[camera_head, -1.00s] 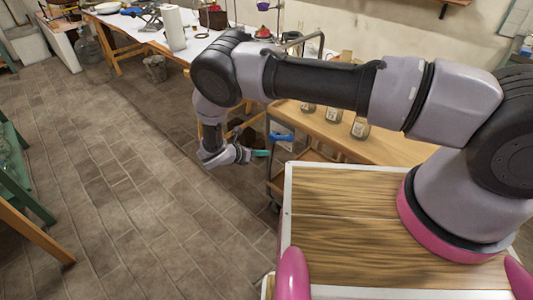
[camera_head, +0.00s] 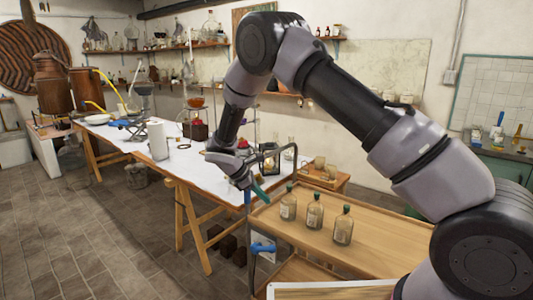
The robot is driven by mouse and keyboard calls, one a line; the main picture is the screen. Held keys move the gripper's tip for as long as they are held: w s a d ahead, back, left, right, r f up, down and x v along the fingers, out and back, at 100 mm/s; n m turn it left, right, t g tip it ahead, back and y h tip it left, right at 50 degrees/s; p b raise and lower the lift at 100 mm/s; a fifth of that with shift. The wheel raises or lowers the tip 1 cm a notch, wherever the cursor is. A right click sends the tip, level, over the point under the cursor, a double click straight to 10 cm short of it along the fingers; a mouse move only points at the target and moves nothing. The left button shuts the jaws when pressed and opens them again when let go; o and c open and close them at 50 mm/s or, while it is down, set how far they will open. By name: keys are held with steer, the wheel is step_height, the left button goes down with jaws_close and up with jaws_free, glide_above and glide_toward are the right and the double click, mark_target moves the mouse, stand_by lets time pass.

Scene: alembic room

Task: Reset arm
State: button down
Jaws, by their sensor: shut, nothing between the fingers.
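My arm reaches across from the lower right, its elbow raised high in the upper middle and its forearm hanging down. My gripper (camera_head: 259,194) is at the end of the forearm, pointing down and to the right. Its teal fingertips are small in the picture and look close together, with nothing seen between them. It appears in front of the table's right end and left of the wooden cart with bottles. I cannot tell its exact distance from either.
A wooden cart (camera_head: 380,236) carries several bottles, including one glass bottle (camera_head: 343,226). Copper vessels (camera_head: 53,84) stand at the left. The tiled floor (camera_head: 85,240) at the lower left is clear.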

steer(key=s+d+r+m+y, duration=0.3)
steer(key=d+r+m, duration=0.4)
steer(key=r, duration=0.6)
steer(key=s+d+r+m+y, duration=0.2)
steer(key=d+r+m, duration=0.2)
steer(key=d+r, duration=0.6)
steer(key=s+d+r+m+t+y, duration=0.1)
steer(key=s+d+r+m, duration=0.2)
steer(key=s, duration=0.3)
steer(key=s+d+r+m+t+y, duration=0.1)
steer(key=s+d+r+m+t, duration=0.1)
steer(key=s+r+m, duration=0.3)
steer(key=s+d+r+m+t+y, duration=0.1)
steer(key=s+d+r+m+y, duration=0.1)
steer(key=s+r, duration=0.4)
steer(key=s+d+m, duration=0.1)
steer(key=s+m, duration=0.1)
steer(key=s, duration=0.1)
steer(key=shift+d+r+t, duration=0.2)
steer(key=shift+d+t, duration=0.1)
steer(key=shift+t, duration=0.1)
